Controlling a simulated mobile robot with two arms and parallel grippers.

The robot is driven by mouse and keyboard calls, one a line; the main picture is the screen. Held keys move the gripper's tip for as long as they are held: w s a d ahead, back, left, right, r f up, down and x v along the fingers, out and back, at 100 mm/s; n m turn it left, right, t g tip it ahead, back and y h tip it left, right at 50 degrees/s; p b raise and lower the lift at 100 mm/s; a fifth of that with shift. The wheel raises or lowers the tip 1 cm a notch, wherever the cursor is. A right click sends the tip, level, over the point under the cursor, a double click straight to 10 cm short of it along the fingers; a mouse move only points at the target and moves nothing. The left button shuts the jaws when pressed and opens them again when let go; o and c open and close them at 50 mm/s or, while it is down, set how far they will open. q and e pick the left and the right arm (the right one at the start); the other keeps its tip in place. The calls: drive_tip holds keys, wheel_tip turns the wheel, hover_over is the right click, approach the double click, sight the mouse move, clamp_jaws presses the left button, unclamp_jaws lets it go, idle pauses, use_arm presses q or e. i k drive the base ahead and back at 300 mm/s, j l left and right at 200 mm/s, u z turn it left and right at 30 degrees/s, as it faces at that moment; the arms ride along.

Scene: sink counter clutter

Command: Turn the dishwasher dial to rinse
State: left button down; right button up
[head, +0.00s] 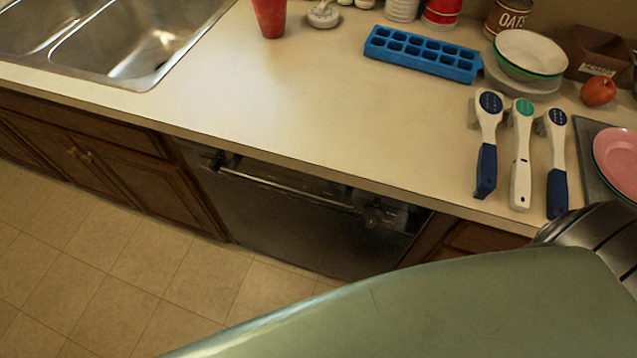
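The dishwasher (290,225) is a dark front set under the counter, with its door looking shut. A light bar handle (285,188) runs across its upper part. A small dark round knob, which looks like the dial (373,216), sits near the right end of the handle. It is in shadow, so its pointer and any rinse mark cannot be read. Neither gripper shows in the head view. A green link of my arm fills the lower right, below the dishwasher's right end, and nothing is seen touching the dial.
The counter (290,95) overhangs the dishwasher. On it are a sink (150,50), red cup (269,17), blue ice tray (422,53), stacked bowls (528,52), an apple (598,91), and three brushes or scrubbers (521,150) near the right edge. The tiled floor (110,270) at left is clear.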

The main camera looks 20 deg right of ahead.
sight(372, 216)
drive_tip(key=l+z, duration=0.15)
drive_tip(key=z, duration=0.3)
drive_tip(key=l+z, duration=0.2)
drive_tip(key=z, duration=0.25)
